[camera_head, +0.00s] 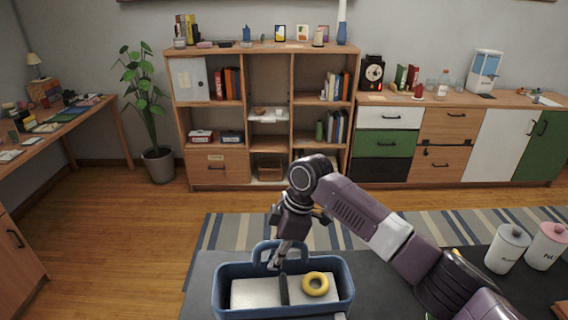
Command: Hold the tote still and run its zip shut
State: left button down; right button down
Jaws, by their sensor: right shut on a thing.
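The blue tote (344,294) stands upright on the dark grey table in the head view, near the bottom edge. Its handle (262,247) arches up at the far side. Pale panels (255,291) fill its top, with a dark strip (285,291) running between them from far to near. My right gripper (275,265) points down at the far end of this strip, just in front of the handle. It is shut on the zip pull, which its fingers hide. My left gripper is out of view.
A yellow ring (316,278) lies on the right part of the tote's top. Two lidded canisters, one white (506,252) and one pink (547,248), stand at the table's right. The table left of the tote looks clear.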

jog(key=c, duration=1.8)
grip_release()
jog(key=shift+r, duration=0.1)
